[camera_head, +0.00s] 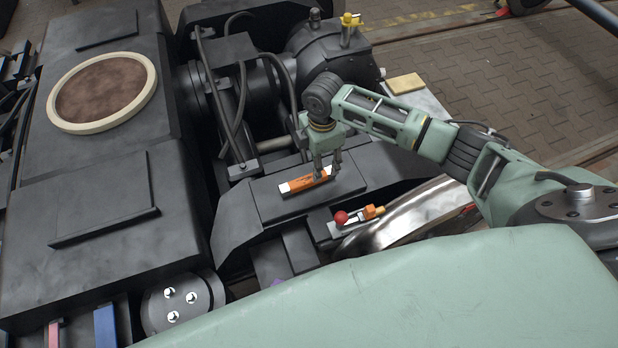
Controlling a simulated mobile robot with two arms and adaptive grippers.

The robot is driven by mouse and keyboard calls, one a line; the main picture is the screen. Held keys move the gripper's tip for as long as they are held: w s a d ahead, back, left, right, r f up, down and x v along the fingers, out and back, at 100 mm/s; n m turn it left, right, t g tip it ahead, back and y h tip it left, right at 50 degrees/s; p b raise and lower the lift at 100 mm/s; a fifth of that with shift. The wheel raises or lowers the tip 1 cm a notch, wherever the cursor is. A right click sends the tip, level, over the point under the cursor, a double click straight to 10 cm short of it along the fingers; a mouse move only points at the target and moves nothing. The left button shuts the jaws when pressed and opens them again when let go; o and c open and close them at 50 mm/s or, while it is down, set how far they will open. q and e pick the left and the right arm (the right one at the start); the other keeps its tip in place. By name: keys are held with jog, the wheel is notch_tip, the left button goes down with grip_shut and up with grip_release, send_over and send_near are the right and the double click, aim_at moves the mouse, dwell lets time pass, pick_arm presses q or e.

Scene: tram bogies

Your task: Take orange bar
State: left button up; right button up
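The orange bar (305,184), with pale ends and dark markings, lies on a flat dark plate (262,204) of the bogie, near the middle of the view. My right gripper (328,176) points down at the bar's right end. Its fingers look spread, one in front of the bar and the other near its right tip. I cannot tell whether they touch the bar. My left gripper is not in view.
A red ball (341,217) and a small orange-yellow piece (372,211) sit on a ledge just below the plate. Black hoses (240,95) and a yellow-topped fitting (350,22) stand behind. A tan block (405,83) lies beyond my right arm. Paved floor (500,75) is at the upper right.

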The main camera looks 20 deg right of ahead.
aim_at(308, 181)
notch_tip(308, 181, down, 6)
jog(key=shift+s+a+r, duration=0.15)
grip_shut()
dwell(0.5)
